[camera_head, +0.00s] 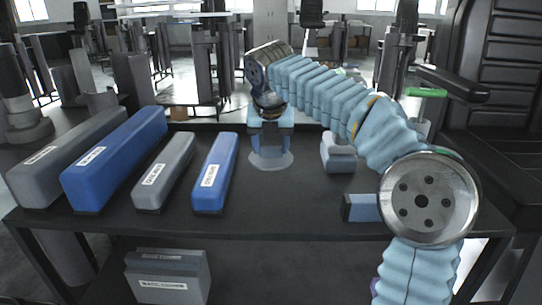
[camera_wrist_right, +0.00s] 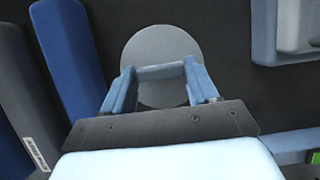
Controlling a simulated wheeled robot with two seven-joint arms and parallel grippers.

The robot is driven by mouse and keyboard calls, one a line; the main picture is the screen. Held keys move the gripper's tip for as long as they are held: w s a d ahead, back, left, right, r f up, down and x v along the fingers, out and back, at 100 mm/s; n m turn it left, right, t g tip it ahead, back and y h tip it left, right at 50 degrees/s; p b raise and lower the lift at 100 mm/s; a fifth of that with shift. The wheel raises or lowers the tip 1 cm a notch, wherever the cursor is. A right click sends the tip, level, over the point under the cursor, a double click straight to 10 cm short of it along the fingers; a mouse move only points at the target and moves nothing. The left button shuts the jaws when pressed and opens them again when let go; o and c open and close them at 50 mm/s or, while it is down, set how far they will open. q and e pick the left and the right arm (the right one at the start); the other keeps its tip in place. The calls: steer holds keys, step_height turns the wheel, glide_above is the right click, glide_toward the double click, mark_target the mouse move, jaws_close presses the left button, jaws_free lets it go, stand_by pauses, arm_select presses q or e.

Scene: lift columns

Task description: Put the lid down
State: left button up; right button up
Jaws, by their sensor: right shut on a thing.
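The lid is a flat grey disc (camera_head: 270,161) low over the middle of the black table, right under my right gripper (camera_head: 270,147). In the right wrist view the disc (camera_wrist_right: 160,48) lies just beyond and partly between the two blue fingers of the gripper (camera_wrist_right: 162,84). My right gripper points down and is shut on the lid; the grip itself is mostly hidden by the fingers. The lid looks level. I cannot tell whether it touches the table. My left gripper is out of view.
Long grey and blue boxes (camera_head: 213,172) stand on the black table (camera_head: 290,222) at left. A grey-white piece (camera_head: 338,154) and a small blue box (camera_head: 361,207) are at right. A grey box (camera_head: 168,278) is on the lower shelf. The table's front middle is clear.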

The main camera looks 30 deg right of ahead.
mark_target(271, 155)
steer(key=shift+f+b, duration=0.3)
steer(key=shift+f, duration=1.2)
steer(key=shift+f, duration=0.15)
steer(key=o, duration=1)
steer(key=shift+o, duration=0.2)
steer(key=p+v, duration=0.2)
steer(key=v, duration=1)
steer(key=shift+r, duration=0.25)
